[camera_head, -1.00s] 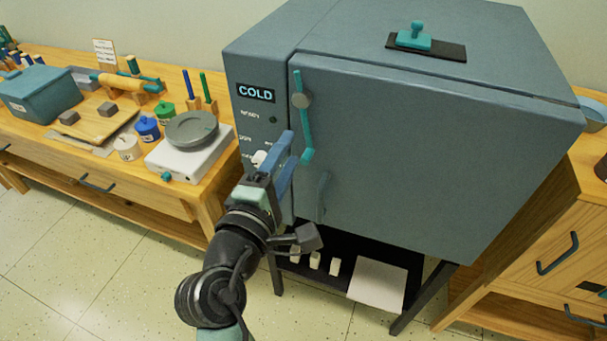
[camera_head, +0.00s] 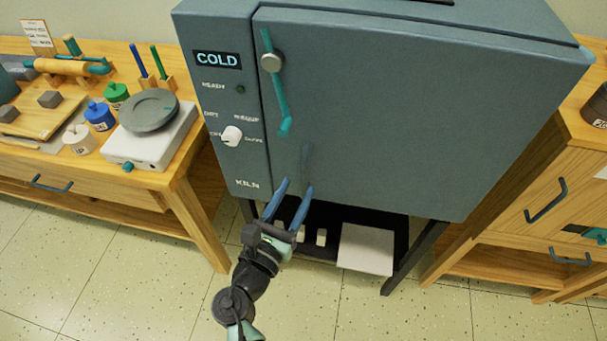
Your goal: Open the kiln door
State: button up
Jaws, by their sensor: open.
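The kiln (camera_head: 228,170) is a grey-blue box on a dark stand, with a lit "COLD" display (camera_head: 218,60) and a white knob (camera_head: 232,136) on its left panel. Its door (camera_head: 430,120) looks shut. A teal vertical handle (camera_head: 277,95) with a round grey knob (camera_head: 271,62) is at the door's left edge. My gripper (camera_head: 290,186) has two blue fingers spread apart with nothing between them. It is below the handle's lower end, in front of the kiln's lower edge, apart from the handle.
A wooden table (camera_head: 185,185) at left holds a scale (camera_head: 150,140), paint jars and clay tools. A wooden cabinet (camera_head: 540,215) stands close at right. White pieces and a white slab (camera_head: 366,250) are on the shelf under the kiln. The floor in front is clear.

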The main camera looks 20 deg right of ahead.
aim_at(302, 181)
jog(key=x, duration=0.4)
jog(key=shift+w+d, duration=0.3)
grip_shut()
dwell(1.2)
